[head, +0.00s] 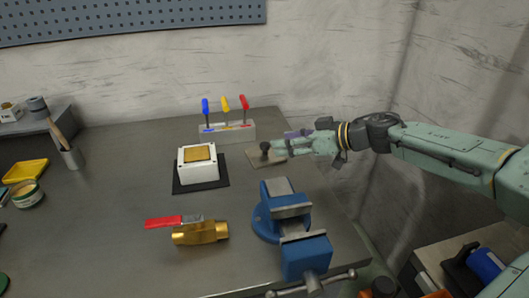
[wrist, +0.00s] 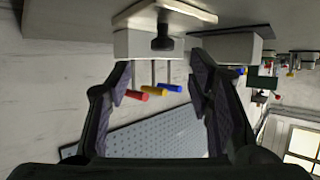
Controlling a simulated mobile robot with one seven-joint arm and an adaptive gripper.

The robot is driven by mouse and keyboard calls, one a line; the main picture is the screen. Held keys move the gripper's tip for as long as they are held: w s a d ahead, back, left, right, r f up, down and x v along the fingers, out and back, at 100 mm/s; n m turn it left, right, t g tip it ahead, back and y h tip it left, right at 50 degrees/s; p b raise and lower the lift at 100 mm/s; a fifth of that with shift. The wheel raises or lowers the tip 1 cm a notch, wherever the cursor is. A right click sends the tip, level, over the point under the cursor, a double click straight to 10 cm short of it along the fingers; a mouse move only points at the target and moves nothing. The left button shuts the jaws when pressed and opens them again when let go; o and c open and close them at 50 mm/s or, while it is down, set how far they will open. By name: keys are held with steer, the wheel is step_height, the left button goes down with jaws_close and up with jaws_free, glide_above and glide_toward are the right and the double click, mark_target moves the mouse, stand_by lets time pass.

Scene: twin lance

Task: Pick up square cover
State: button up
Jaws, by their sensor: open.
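The square cover (head: 278,154) is a flat, pale plate with a black knob on top. It lies on the workbench beside the screwdriver rack in the head view. The plate also shows at the top of the upside-down wrist view (wrist: 135,14), with its dark knob hanging between the finger lines. My gripper (head: 290,143) is open and empty, roughly level and just right of the knob in the head view. In the wrist view the open fingers (wrist: 161,78) spread on either side of the knob, apart from it. My fingers hide part of the plate's right side.
A white box with a tan top (head: 198,174) stands on a black mat left of the cover. A rack (head: 226,133) with three screwdrivers is behind. A blue vise (head: 290,222) and a brass valve with red handle (head: 200,233) are in front.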

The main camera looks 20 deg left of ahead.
mark_target(267, 144)
steer(key=shift+s+f+p+x, duration=0.15)
steer(key=shift+p+x, duration=0.25)
steer(key=shift+x, duration=0.95)
steer(key=shift+s+f+p+x, duration=0.15)
steer(key=shift+p+x, duration=0.2)
steer(key=shift+x, duration=1.05)
steer(key=shift+w+d, duration=0.1)
steer(key=shift+c, duration=0.5)
jaws_close()
steer(key=shift+r, duration=0.1)
